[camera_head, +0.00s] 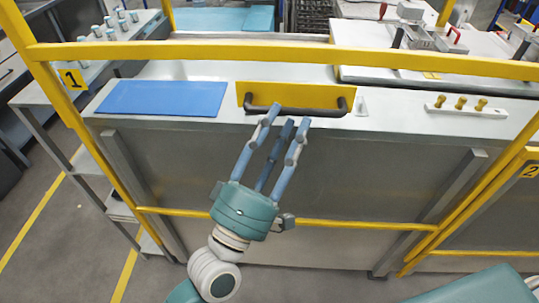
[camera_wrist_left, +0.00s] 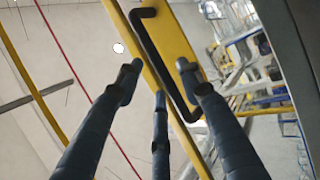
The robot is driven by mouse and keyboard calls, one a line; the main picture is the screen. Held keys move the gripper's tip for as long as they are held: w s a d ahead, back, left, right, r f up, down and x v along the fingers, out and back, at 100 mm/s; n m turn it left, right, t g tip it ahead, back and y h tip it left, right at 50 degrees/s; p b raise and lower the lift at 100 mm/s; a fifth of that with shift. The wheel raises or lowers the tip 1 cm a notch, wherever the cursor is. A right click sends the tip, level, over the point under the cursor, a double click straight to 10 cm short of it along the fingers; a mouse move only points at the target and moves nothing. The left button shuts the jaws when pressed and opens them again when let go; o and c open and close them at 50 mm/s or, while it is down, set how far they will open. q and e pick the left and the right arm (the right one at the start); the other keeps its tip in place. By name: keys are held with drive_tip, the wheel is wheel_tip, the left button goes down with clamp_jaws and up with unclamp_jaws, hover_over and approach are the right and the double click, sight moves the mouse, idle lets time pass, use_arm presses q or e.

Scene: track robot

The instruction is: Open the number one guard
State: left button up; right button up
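The number one guard (camera_head: 160,50) is a yellow frame with a "1" sign (camera_head: 72,79) at its left post. It stands closed across the front of a grey workbench. A black bar handle (camera_head: 325,111) on a yellow plate (camera_head: 290,92) shows at its middle; the handle also shows in the left wrist view (camera_wrist_left: 163,62). My right gripper is out of view.
A blue mat (camera_head: 163,98) lies on the bench at left. A white block with yellow knobs (camera_head: 466,106) is at right. The guard's lower yellow rail (camera_head: 345,224) runs behind my left arm. A guard marked "2" (camera_head: 531,171) adjoins at right. Floor at lower left is clear.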

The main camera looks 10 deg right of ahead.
use_arm(q)
drive_tip(key=v, duration=0.8)
drive_tip(key=shift+s+a, duration=0.25)
drive_tip(key=shift+f, duration=0.15)
